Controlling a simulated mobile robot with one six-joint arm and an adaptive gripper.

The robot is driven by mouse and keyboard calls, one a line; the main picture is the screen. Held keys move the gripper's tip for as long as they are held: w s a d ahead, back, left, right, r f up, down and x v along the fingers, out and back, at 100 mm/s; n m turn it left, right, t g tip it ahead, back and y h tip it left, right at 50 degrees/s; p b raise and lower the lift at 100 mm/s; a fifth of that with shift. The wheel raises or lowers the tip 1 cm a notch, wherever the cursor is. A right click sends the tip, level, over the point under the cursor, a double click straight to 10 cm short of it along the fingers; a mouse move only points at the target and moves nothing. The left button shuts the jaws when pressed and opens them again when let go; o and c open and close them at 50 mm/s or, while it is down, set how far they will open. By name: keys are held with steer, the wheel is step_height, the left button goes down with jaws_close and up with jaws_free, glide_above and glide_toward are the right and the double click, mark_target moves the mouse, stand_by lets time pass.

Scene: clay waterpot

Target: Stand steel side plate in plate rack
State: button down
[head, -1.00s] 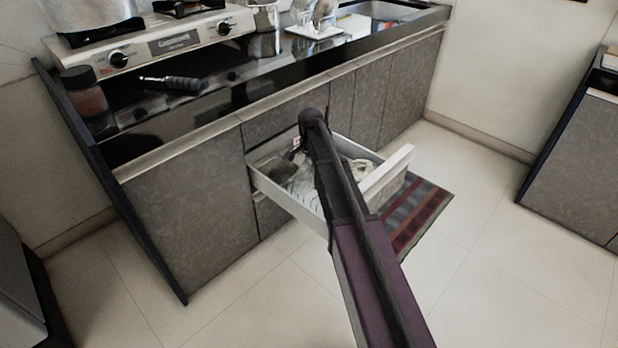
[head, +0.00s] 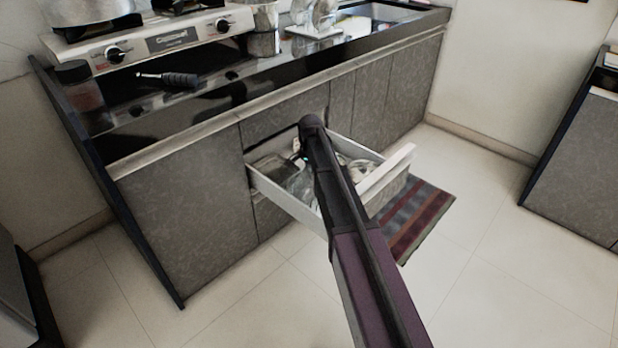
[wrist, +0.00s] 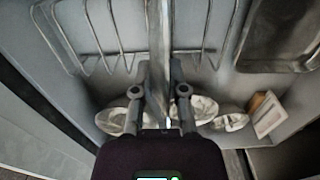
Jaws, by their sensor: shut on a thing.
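My gripper (wrist: 160,92) is in the middle of the wrist view, with its two fingers closed on a thin steel plate. The steel side plate (wrist: 159,40) shows nearly edge-on, upright, pointing away from the fingers. Wire loops of the plate rack (wrist: 96,40) stand to the left of the plate, and more loops show to its right. I cannot tell whether the plate's lower edge touches the rack. In the head view my arm covers the gripper and most of the plate, above the open drawer (head: 287,210).
A flat steel tray (wrist: 280,35) lies right of the rack. Several shiny round dishes and a small box (wrist: 267,115) lie in the drawer near the fingers. The drawer walls surround this space. A striped mat (head: 424,220) lies on the floor beside it.

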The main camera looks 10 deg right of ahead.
steer(key=shift+f, duration=0.15)
steer(key=c, duration=0.7)
jaws_free()
step_height(320, 180, up, 12)
steer(key=p, duration=1.2)
steer(key=shift+r, duration=0.2)
stand_by(0.4)
steer(key=s+n, duration=0.3)
steer(key=s, duration=0.6)
steer(key=s+n, duration=0.4)
steer(key=s, duration=0.5)
steer(key=s+n, duration=0.3)
steer(key=s, duration=0.7)
steer(key=shift+d+n, duration=0.35)
steer(key=shift+n, duration=0.05)
